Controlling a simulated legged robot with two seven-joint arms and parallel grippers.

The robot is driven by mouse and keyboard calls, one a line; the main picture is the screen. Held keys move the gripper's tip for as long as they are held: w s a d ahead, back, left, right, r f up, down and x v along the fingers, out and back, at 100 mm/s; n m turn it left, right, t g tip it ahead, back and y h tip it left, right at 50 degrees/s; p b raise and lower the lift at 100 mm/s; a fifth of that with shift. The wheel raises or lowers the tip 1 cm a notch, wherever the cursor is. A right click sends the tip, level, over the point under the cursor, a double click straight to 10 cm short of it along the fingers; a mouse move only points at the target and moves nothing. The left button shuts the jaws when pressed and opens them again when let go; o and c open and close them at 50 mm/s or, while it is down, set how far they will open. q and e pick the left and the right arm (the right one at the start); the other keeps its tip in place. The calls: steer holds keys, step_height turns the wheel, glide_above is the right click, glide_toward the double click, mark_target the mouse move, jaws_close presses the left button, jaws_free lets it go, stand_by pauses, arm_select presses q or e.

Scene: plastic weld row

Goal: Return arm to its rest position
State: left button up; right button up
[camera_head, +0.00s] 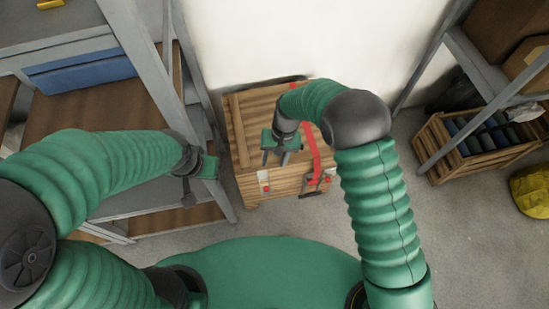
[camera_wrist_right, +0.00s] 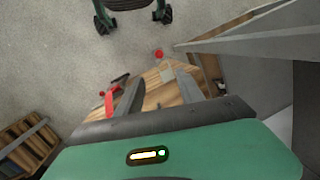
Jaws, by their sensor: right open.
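My right gripper (camera_head: 283,157) is over the top of a wooden crate (camera_head: 242,128) in the head view. Its two fingers (camera_wrist_right: 157,92) are spread apart in the right wrist view, with nothing between them but the crate's wooden surface behind. My right arm bends over the crate from the right. My left gripper (camera_head: 196,178) hangs left of the crate, beside the shelf; its jaw state is unclear. A red strap (camera_head: 313,150) runs over the crate and is partly hidden by my right arm. A red-handled latch (camera_head: 318,183) is on the crate's front edge.
A metal shelf (camera_head: 155,75) with a blue bin (camera_head: 82,72) stands at the left, close to my left arm. Another rack (camera_head: 470,60) stands at the right, by a slatted wooden crate (camera_head: 470,150) and a yellow bag (camera_head: 531,190). Grey floor (camera_head: 460,250) is clear at lower right.

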stand_by(0.4)
arm_select(q)
steer(key=p+v, duration=0.1)
steer(key=p, duration=0.1)
steer(key=p+v, duration=0.1)
steer(key=v, duration=0.1)
steer(key=shift+w+a+r+p, duration=0.15)
steer(key=shift+w+r+p, duration=0.25)
arm_select(e)
steer(key=s+d+r+t, duration=0.1)
steer(key=s+d+r, duration=0.3)
steer(key=d+r, duration=0.2)
steer(key=s+d+r+t+h, duration=0.1)
steer(key=s+d+r, duration=0.3)
steer(key=d, duration=0.4)
steer(key=s+d+r+t+h, duration=0.1)
steer(key=s+d+r+t, duration=0.1)
steer(key=s+d+r, duration=0.2)
steer(key=d+r, duration=0.3)
steer(key=d, duration=0.1)
steer(key=shift+r+m, duration=0.35)
steer(key=shift+m, duration=0.05)
steer(key=shift+d, duration=0.15)
arm_select(q)
steer(key=shift+d, duration=0.3)
arm_select(e)
steer(key=shift+d, duration=0.2)
